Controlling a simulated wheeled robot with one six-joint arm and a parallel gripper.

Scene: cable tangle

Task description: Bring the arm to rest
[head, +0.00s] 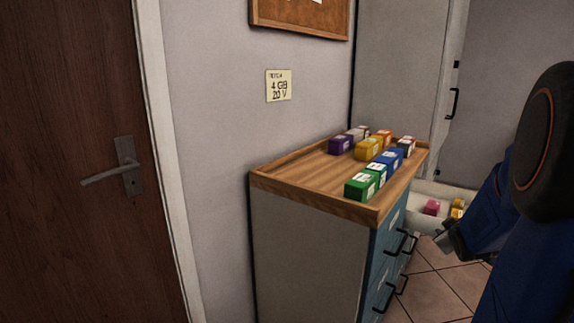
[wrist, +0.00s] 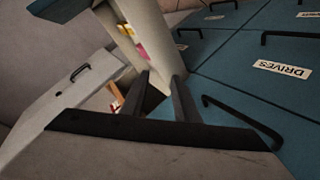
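My arm, dark blue with a black joint, fills the right edge of the head view. My gripper (head: 447,240) is low at the right there, to the right of the blue-fronted drawer cabinet (head: 310,262). In the wrist view its two dark fingers (wrist: 160,82) stand apart with nothing seen held between them. The cabinet's teal drawer fronts (wrist: 228,60), with black handles and a "DRIVES" label, lie close beside the fingers.
A pale open drawer or bin (head: 425,192) holds pink and yellow blocks, near my gripper. Several coloured boxes (head: 368,149) stand on the cabinet's wooden top (head: 300,177). A brown door (head: 75,230) is at left. Tiled floor (head: 432,290) shows at lower right.

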